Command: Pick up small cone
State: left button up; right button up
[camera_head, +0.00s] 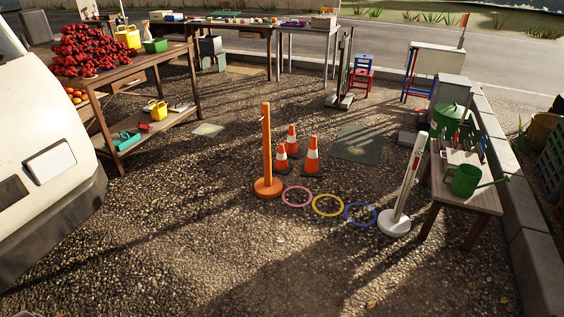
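Three small orange and white traffic cones stand upright on the gravel near the middle of the head view. The left cone (281,157) is just right of an orange post and looks the smallest. The back cone (292,141) stands behind it, its lower part partly hidden. The right cone (312,157) is the nearest to the open ground on the right and looks the largest. They stand close together on dark bases. Neither of my grippers shows in this view.
An orange post (266,150) on a round base stands left of the cones. Pink (297,204), yellow (328,213) and blue (373,223) rings lie in front. A white post (408,185) and small table (490,201) stand right. A white vehicle (45,150) is left. The near gravel is clear.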

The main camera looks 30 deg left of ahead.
aim_at(281, 166)
jog(key=i+j+u, duration=0.8)
jog(key=i+u, duration=0.15)
jog(key=i, duration=0.2)
jog(key=i+j+u, duration=0.1)
jog(key=i+u, duration=0.2)
jog(key=i, duration=0.1)
